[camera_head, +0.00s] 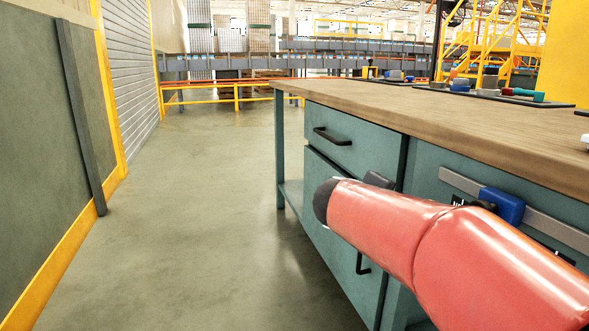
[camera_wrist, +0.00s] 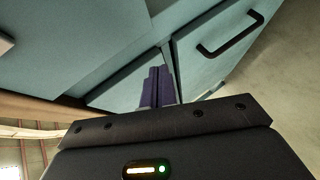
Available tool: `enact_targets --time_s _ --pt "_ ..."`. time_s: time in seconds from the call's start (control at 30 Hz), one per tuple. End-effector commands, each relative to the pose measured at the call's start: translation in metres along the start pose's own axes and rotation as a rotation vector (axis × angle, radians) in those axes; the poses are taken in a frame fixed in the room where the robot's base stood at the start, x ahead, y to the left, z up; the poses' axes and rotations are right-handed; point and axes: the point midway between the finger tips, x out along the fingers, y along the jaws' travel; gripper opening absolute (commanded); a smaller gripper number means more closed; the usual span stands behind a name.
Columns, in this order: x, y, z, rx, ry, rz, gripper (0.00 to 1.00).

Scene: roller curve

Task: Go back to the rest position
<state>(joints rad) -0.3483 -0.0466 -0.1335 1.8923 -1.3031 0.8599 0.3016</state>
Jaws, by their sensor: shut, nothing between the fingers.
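My gripper (camera_wrist: 158,72) shows in the wrist view with its two dark purple fingers together and nothing between them. It is in front of the teal workbench cabinet, close to a door with a black handle (camera_wrist: 229,36); I see no clear contact. In the head view my red arm reaches across the lower right, in front of the workbench (camera_head: 440,115). The gripper's fingertips cannot be made out there.
The workbench has a wooden top with several tools and dark trays (camera_head: 500,96) along its far side. A blue item (camera_head: 502,204) is on a grey rail (camera_head: 560,232) on its side. Open floor (camera_head: 190,210) lies to the left, bounded by a yellow-edged wall panel (camera_head: 45,150).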

Motion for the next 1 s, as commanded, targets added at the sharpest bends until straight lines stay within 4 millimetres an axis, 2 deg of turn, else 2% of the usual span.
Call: enact_targets --time_s 0.03,0.1,0.2,0.3,0.5,0.67,0.7,1.0 --pt "-0.012 -0.008 0.038 0.079 -0.044 -0.083 0.00" --pt "-0.031 -0.029 0.080 0.181 -0.098 -0.206 0.00" --pt "-0.063 -0.064 0.128 0.322 -0.155 -0.370 0.00" --pt "-0.094 -0.097 0.160 0.444 -0.190 -0.507 0.00" --pt "-0.145 -0.150 0.192 0.634 -0.216 -0.708 0.00" --pt "-0.179 -0.186 0.204 0.770 -0.213 -0.835 0.00" --pt "-0.185 -0.168 0.198 0.766 -0.213 -0.837 0.00" --pt "-0.210 -0.103 0.180 0.760 -0.215 -0.835 0.00"
